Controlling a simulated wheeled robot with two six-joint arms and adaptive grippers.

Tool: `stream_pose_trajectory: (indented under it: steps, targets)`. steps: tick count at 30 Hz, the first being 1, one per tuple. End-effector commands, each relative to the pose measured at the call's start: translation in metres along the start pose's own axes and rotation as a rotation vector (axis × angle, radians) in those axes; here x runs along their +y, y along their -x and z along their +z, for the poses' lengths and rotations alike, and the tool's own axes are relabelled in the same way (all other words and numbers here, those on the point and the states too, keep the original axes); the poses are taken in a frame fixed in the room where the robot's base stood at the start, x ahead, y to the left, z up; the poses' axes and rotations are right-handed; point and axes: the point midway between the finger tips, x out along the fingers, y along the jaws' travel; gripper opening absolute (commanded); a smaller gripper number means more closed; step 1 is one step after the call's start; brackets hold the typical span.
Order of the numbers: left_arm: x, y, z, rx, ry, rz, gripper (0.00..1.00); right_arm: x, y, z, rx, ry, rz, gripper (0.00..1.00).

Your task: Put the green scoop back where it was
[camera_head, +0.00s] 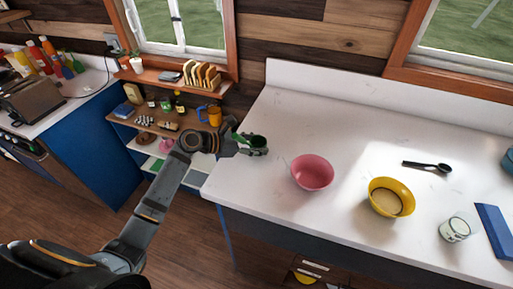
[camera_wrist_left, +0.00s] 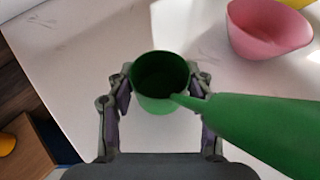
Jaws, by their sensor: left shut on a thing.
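The green scoop (camera_head: 258,142) is at the left end of the white counter, near its left edge. My left gripper (camera_head: 262,147) is shut on the scoop's round cup. In the left wrist view, the scoop (camera_wrist_left: 160,100) sits between the two fingers (camera_wrist_left: 161,80), its cup opening facing the camera. Its thick green handle (camera_wrist_left: 260,125) runs out to the lower right. I cannot tell whether the scoop touches the counter or hangs just above it. My right gripper is not in view.
On the counter (camera_head: 275,225) are a pink bowl (camera_head: 312,173), a yellow bowl (camera_head: 390,198), a black spoon (camera_head: 428,166), a white cup (camera_head: 454,230) and a blue flat object (camera_head: 494,231). Wooden shelves (camera_head: 190,122) with small items stand left, beyond a gap. The counter's back left is clear.

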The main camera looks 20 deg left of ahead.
Motion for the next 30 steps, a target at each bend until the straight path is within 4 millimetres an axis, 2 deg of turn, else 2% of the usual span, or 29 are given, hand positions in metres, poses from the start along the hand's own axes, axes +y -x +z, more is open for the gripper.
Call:
stream_pose_trajectory:
  steps: [1,5,15,16,20,21,30]
  targets:
    - [-0.002,-0.003,-0.005,0.001,0.008,-0.003,0.19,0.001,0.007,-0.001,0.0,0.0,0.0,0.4]
    - [-0.001,-0.007,-0.018,0.0,0.003,-0.001,0.19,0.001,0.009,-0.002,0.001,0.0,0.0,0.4]
    - [-0.002,-0.009,-0.021,0.0,0.002,-0.002,0.19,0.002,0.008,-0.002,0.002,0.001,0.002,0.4]
    - [-0.002,-0.009,-0.022,0.0,0.002,-0.002,0.55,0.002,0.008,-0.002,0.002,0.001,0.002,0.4]
    - [-0.002,-0.009,-0.022,0.001,0.002,-0.002,0.72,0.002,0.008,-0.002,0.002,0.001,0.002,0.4]
    - [-0.002,-0.009,-0.022,0.001,0.002,-0.002,0.75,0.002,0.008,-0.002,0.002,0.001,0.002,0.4]
    - [-0.002,-0.009,-0.021,0.001,0.001,-0.002,0.75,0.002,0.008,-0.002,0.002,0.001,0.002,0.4]
